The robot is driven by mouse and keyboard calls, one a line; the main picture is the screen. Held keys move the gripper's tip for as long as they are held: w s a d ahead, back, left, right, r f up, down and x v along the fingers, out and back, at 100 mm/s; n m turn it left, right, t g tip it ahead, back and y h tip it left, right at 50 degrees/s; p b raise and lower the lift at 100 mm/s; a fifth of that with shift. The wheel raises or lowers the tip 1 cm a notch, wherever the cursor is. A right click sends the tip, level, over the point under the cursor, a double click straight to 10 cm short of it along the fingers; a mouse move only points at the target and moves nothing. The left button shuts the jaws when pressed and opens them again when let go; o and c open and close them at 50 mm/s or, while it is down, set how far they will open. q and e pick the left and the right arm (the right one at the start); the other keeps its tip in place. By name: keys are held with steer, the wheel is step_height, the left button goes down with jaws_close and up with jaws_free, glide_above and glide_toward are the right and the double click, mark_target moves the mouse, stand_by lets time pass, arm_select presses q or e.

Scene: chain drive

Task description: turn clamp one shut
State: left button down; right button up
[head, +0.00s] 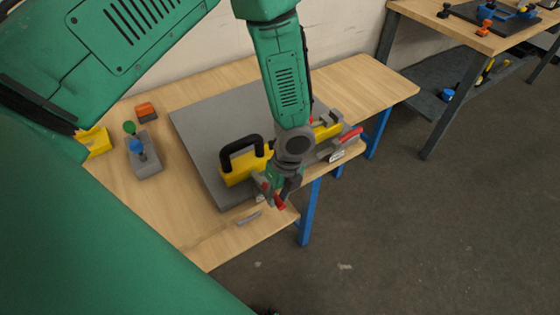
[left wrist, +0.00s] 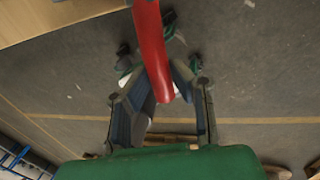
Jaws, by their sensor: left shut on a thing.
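My left gripper (head: 277,196) reaches down at the front edge of the wooden bench. It is shut on a red clamp handle (head: 279,202), whose end shows below the fingers. In the left wrist view the red handle (left wrist: 153,50) runs down from the top edge to between the two fingers (left wrist: 165,90), with floor behind it. The gripper hides most of this clamp's body. A second clamp with a red handle (head: 350,135) is at the plate's right end. I cannot tell from labels which is clamp one. A yellow fixture (head: 235,175) with a black handle (head: 240,145) lies between them.
A grey plate (head: 195,125) lies on the bench (head: 180,215). A small grey bar (head: 249,218) lies near the front edge. On the left are a grey block with blue and green knobs (head: 145,160), an orange block (head: 146,111) and a yellow part (head: 96,142). Floor (head: 430,230) is clear.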

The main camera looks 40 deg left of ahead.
arm_select(q)
steer(key=shift+w+a+r, duration=0.1)
steer(key=shift+w+r, duration=0.05)
steer(key=shift+w, duration=0.15)
steer(key=c, duration=1.4)
jaws_free()
steer(key=shift+s, duration=0.15)
steer(key=r, duration=0.3)
steer(key=w+r, duration=0.1)
steer(key=r, duration=0.3)
steer(key=w+d+r, duration=0.1)
steer(key=r, duration=0.3)
steer(key=shift+w+r, duration=0.1)
steer(key=shift+r, duration=0.15)
